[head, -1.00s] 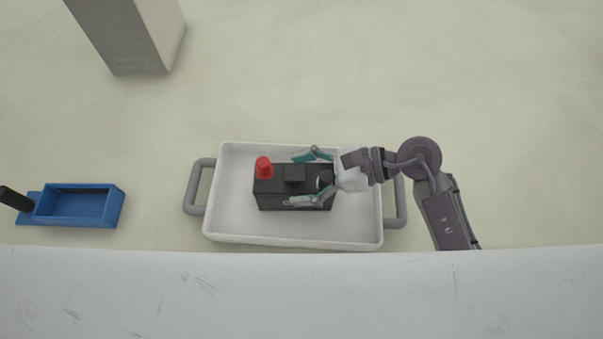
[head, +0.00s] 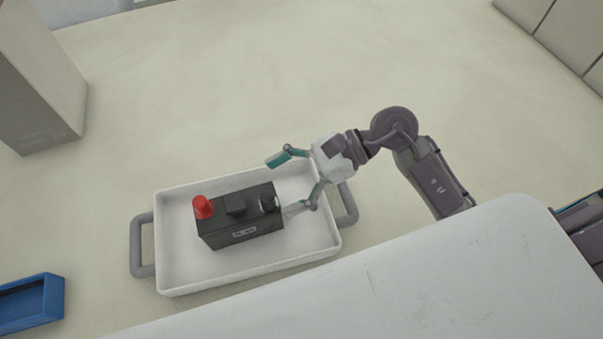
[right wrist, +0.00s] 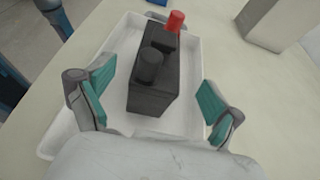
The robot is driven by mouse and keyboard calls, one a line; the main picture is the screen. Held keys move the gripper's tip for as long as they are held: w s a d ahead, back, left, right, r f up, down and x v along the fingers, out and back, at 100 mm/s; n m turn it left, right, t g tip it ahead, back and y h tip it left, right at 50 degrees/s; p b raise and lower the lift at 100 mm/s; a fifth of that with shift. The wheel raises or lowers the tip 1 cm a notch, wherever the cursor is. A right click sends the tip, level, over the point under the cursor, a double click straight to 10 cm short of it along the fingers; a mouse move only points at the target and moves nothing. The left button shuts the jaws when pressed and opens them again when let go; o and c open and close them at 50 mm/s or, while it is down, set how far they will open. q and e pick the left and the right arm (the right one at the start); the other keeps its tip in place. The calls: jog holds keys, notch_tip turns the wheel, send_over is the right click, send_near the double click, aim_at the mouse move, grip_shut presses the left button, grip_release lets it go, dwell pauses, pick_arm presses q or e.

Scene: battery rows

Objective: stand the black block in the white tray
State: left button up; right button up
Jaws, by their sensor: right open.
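The black block (head: 240,216) stands upright in the white tray (head: 178,277), with a red cap (head: 203,207) and a black cap on its top. The tray has a grey handle at each end. My right gripper (head: 283,186) is open at the block's right end, with its teal-padded fingers apart and nothing between them. In the right wrist view the block (right wrist: 152,100) stands ahead of the open fingers (right wrist: 158,95), clear of both pads. My left gripper is not in view.
A blue open bin (head: 35,302) lies at the lower left. A tall grey box (head: 38,80) stands at the upper left. A white surface (head: 400,290) of mine fills the lower right. The floor beyond the tray is clear.

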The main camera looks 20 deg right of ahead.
jog(key=shift+v, duration=2)
